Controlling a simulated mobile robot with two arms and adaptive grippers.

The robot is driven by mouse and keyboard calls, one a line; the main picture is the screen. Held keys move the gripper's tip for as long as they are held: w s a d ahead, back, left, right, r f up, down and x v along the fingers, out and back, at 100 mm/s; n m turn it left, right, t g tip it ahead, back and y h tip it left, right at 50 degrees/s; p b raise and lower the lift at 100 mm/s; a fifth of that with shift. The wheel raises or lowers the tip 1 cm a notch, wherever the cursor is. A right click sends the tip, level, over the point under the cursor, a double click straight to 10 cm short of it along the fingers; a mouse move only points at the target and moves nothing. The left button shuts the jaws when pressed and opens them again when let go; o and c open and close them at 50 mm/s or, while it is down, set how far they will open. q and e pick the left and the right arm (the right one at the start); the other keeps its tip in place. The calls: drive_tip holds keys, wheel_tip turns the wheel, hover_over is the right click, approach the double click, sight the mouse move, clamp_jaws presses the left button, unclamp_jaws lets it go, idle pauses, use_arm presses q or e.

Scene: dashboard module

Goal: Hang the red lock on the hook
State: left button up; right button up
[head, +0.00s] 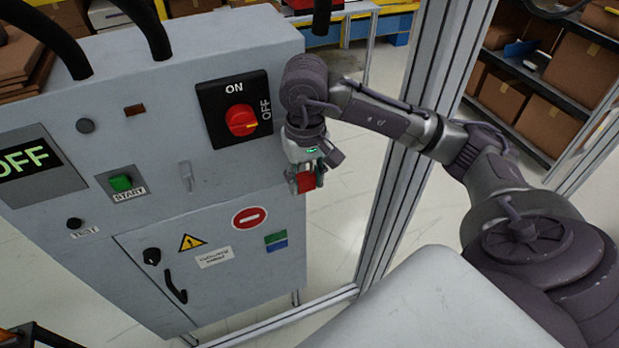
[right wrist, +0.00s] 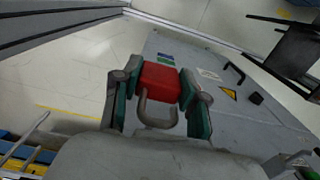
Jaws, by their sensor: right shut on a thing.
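The red lock (head: 306,182) is in my right gripper (head: 308,178), in front of the right edge of the grey cabinet. In the right wrist view the lock's red body (right wrist: 159,78) sits between the two fingers of the right gripper (right wrist: 158,88), and its grey shackle (right wrist: 157,112) points toward the camera. The shackle looks closed in a loop. A small light hook (head: 185,176) is on the cabinet front, left of the lock and below the rotary switch. The lock is apart from the hook. My left gripper is not in view.
The grey cabinet (head: 150,200) carries a red ON/OFF rotary switch (head: 241,120), a green START button (head: 121,183) and a black door handle (head: 175,287). An aluminium post (head: 421,130) stands behind my right arm. Shelves with boxes (head: 552,110) are at the back right.

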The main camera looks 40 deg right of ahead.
drive_tip(key=w, duration=0.2)
drive_tip(key=w+f, duration=0.1)
drive_tip(key=shift+w+d+b, duration=0.15)
drive_tip(key=shift+d+b, duration=0.25)
drive_tip(key=shift+w+f+b, duration=0.1)
drive_tip(key=shift+w+b, duration=0.2)
drive_tip(key=shift+b, duration=0.2)
idle(0.3)
drive_tip(key=o, duration=1.3)
